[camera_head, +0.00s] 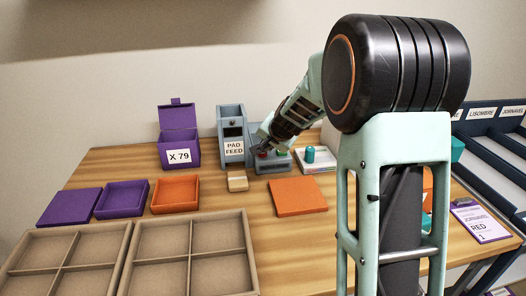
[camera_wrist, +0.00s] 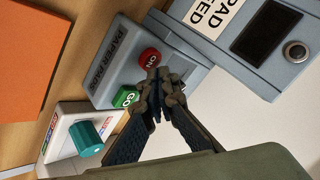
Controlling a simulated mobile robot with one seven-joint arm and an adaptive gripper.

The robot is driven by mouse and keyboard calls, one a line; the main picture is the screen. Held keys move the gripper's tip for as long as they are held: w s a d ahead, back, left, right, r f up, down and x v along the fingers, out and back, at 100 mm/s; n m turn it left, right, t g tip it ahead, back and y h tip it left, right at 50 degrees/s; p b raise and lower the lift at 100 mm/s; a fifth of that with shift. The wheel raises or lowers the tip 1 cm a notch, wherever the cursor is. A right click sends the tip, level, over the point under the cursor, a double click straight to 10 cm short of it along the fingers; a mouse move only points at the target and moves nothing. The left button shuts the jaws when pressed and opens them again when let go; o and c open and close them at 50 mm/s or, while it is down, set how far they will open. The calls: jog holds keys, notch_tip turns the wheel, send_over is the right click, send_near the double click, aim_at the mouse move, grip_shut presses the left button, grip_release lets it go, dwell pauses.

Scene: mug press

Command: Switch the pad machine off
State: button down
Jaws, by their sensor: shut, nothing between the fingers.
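The grey-blue machine with the label that seems to read "PAPER PADS" (camera_wrist: 108,58) stands beside the pad feed tower (camera_wrist: 262,45). It carries a red button marked "ON" (camera_wrist: 150,57) and a green button marked "GO" (camera_wrist: 126,97). In the head view the machine (camera_head: 280,165) is at the back of the table, partly hidden by my arm. My gripper (camera_wrist: 156,82) is shut and empty, its fingertips close to the red button, with the green button on their other side. I cannot tell whether they touch either button.
A white box with a teal knob (camera_wrist: 88,138) stands on the machine's other side. An orange pad (camera_head: 298,196) and a small wooden block (camera_head: 237,181) lie in front. A purple box labelled X 79 (camera_head: 179,150), small trays and divided trays (camera_head: 128,245) occupy the left.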

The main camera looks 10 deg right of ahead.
jog(key=shift+r, duration=0.3)
notch_tip(320, 180, up, 6)
jog(key=p, duration=0.5)
jog(key=shift+f, duration=0.1)
